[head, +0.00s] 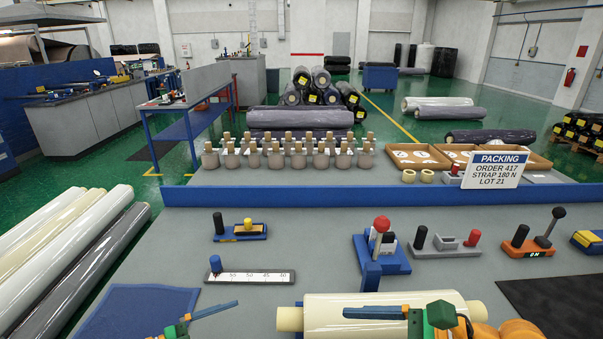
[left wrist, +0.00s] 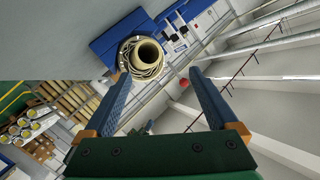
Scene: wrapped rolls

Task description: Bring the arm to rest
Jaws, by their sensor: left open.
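My left gripper (head: 213,312) is at the bottom edge of the head view, left of the wrapped roll and apart from it, partly cut off by the frame. In the left wrist view its two blue fingers (left wrist: 160,78) are spread wide with nothing held between them. The cream wrapped roll (head: 325,312) lies across the front of the bench. Its hollow core end (left wrist: 148,53) shows beyond the fingertips in the left wrist view. My right gripper (head: 350,312) shows a blue finger and green body in front of the roll; its other finger is hidden.
A blue stand with a red knob (head: 381,245), a scale plate (head: 250,277) and small fixtures stand behind the roll. Long rolls (head: 75,255) lie at left. The bench between fixtures is clear.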

